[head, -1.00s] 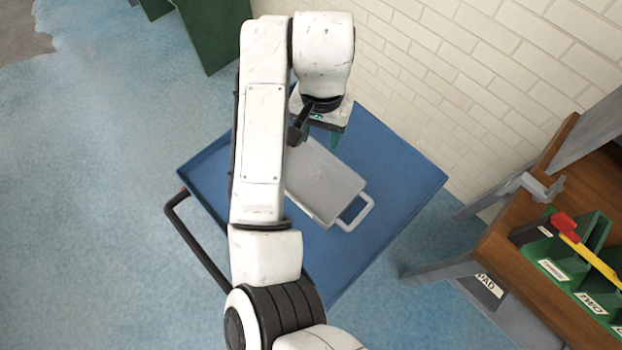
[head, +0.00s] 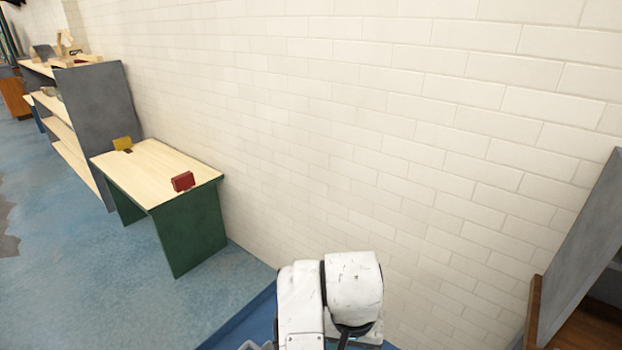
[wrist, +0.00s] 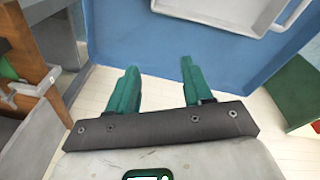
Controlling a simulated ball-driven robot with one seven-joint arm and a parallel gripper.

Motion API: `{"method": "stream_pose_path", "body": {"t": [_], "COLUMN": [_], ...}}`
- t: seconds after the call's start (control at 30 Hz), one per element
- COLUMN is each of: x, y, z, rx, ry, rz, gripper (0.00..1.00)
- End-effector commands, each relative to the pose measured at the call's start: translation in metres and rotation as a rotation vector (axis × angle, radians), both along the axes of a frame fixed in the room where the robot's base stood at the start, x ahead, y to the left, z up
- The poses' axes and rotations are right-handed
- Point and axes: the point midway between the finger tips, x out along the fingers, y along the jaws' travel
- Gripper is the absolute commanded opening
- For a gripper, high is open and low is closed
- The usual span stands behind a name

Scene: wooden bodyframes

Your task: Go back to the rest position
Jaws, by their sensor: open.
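My gripper (wrist: 158,85) shows in the wrist view with its two green fingers apart and nothing between them. It hangs over the far edge of the blue cart top (wrist: 140,35), with a grey tray (wrist: 225,12) lying on that top at the upper right. In the head view my arm shows at the bottom middle, and the fingers are out of the picture below. A corner of the blue cart (head: 245,325) shows beside my arm there.
A white brick wall (head: 400,140) fills the middle of the head view. At the left stand a green-sided table (head: 150,180) with a red block (head: 183,181) and a yellow block (head: 122,144), and a grey shelf (head: 100,115). A wooden workbench (head: 575,325) is at the right.

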Motion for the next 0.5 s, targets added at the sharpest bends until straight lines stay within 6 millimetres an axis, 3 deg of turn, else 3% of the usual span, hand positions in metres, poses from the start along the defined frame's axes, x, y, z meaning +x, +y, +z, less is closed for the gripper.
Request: {"method": "stream_pose_path", "body": {"t": [0.03, 0.2, 0.4, 0.5], "x": [-0.002, -0.021, -0.075, -0.111], "y": [-0.038, -0.126, -0.198, -0.22], "z": [-0.009, -0.031, -0.062, -0.079], "rx": [-0.037, -0.116, -0.164, -0.16], "ry": [-0.022, -0.071, -0.074, -0.057], "rz": [-0.016, -0.009, 0.036, 0.066], "gripper": [0.51, 0.51, 0.51, 0.51]}}
